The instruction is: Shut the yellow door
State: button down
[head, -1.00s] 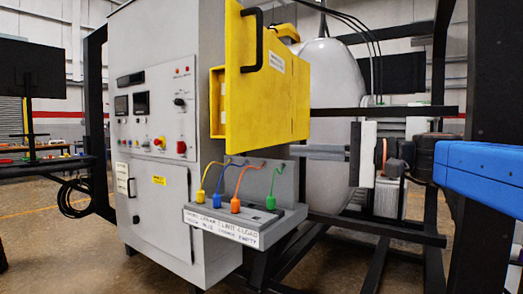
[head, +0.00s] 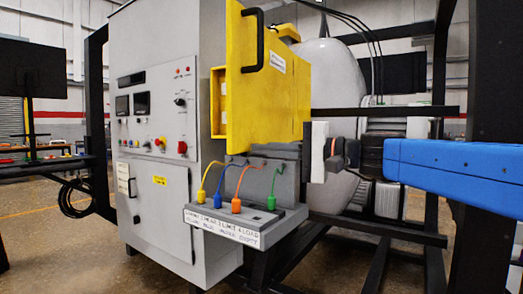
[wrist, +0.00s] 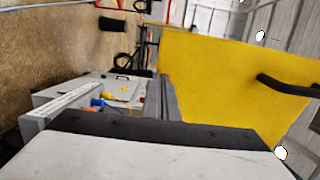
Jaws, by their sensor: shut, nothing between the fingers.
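The yellow door (head: 270,90) stands open, swung out at the right side of the grey cabinet, with a black bar handle (head: 252,40) near its upper left. In the wrist view the door (wrist: 225,85) fills the upper right, its handle (wrist: 287,87) at the right edge. My gripper (head: 307,152) is shut and empty, at the door's lower right edge in the head view. In the wrist view its dark and white end (wrist: 160,135) spans the bottom. I cannot tell whether it touches the door.
The grey cabinet (head: 155,75) has a control panel. Below the door, a grey terminal box (head: 245,222) holds several coloured plugs with cables. A rounded grey vessel (head: 335,75) stands behind. Black frame bars (head: 385,113) run at the right.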

jog(key=shift+w+a, duration=0.2)
jog(key=shift+a, duration=0.2)
